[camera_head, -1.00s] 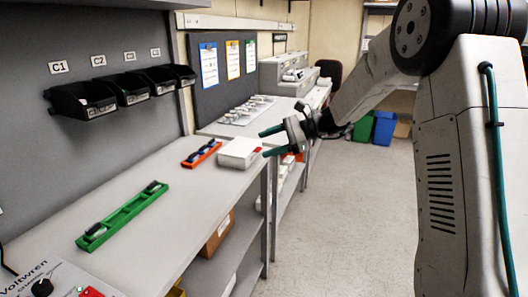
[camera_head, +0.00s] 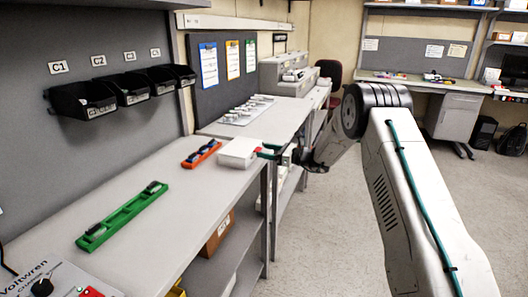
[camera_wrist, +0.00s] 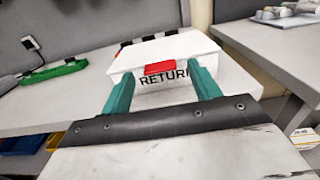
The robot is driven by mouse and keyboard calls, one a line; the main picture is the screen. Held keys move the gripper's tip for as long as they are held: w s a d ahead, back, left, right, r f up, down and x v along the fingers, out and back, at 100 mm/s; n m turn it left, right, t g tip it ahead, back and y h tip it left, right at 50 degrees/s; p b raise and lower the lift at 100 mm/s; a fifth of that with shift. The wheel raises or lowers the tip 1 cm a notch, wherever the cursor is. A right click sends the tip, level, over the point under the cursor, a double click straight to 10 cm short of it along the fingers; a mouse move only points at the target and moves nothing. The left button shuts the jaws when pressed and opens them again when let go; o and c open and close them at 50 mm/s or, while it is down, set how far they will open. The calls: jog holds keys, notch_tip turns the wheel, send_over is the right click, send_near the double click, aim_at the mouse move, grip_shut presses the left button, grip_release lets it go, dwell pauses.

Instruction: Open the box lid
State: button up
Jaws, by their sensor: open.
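The white box (camera_head: 238,152) stands shut on the near workbench, close to its front edge. In the wrist view the box (camera_wrist: 192,83) shows the word "RETURN" on its front, partly hidden by a finger, and a red tab (camera_wrist: 159,68) at the lid's front edge. My gripper (camera_wrist: 163,82) is open and empty, its two green fingers pointing at the box front on either side of the red tab. In the head view my gripper (camera_head: 268,151) is at the box's right side. I cannot tell whether the fingertips touch the box.
A long green tray (camera_head: 122,216) lies nearer on the workbench (camera_head: 180,200). Black bins (camera_head: 82,100) hang on the wall. A second bench with a tray of small parts (camera_head: 246,110) stands behind. The floor at right is clear.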

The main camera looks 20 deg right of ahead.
jog(key=shift+w+a, duration=0.45)
jog(key=shift+a, duration=0.15)
